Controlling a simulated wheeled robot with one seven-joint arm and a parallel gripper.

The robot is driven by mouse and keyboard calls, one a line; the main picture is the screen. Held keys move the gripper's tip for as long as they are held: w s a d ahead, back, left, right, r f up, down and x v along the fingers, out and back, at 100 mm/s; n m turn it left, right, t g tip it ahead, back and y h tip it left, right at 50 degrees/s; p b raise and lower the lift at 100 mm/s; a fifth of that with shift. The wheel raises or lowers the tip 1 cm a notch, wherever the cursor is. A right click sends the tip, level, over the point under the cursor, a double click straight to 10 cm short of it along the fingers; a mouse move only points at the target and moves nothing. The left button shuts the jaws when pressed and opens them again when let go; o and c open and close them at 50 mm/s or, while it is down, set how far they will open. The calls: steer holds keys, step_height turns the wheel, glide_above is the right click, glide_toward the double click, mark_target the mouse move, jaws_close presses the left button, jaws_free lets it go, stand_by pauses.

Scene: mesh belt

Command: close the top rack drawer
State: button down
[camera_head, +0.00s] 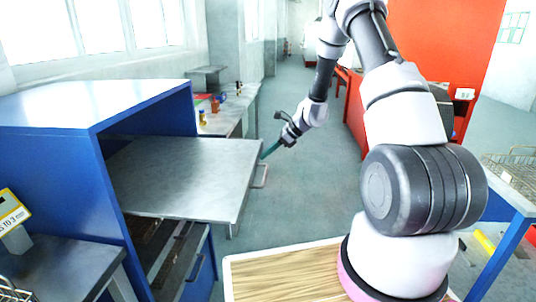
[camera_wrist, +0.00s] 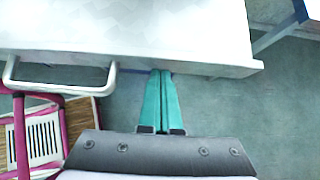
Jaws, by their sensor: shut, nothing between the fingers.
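The top rack drawer (camera_head: 185,170) is a grey metal tray pulled well out of the blue rack (camera_head: 60,150). In the wrist view the drawer (camera_wrist: 130,28) fills the upper part, with its pale handle (camera_wrist: 60,88) left of my fingers. The handle also shows in the head view (camera_head: 263,177) below the front edge. My gripper (camera_head: 265,154) is shut and empty, its teal fingers pointing at the drawer's front edge. In the wrist view the fingertips (camera_wrist: 161,72) meet the line of that edge, right of the handle; I cannot tell whether they touch it.
Below the drawer, the rack has darker lower drawers (camera_head: 180,262). A workbench (camera_head: 225,115) with small coloured items stands behind the rack. A wooden-topped surface (camera_head: 285,275) lies by my base. A red partition (camera_head: 440,45) stands at the right. The floor (camera_head: 310,185) right of the drawer is clear.

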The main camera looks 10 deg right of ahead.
mark_target(189, 149)
steer(key=w+a, duration=0.3)
steer(key=a, duration=0.6)
steer(key=w+a, duration=0.3)
steer(key=a, duration=0.6)
steer(key=w+a, duration=0.3)
steer(key=a, duration=0.6)
steer(key=shift+a, duration=0.35)
steer(key=shift+w+a+r, duration=0.1)
steer(key=shift+a, duration=0.5)
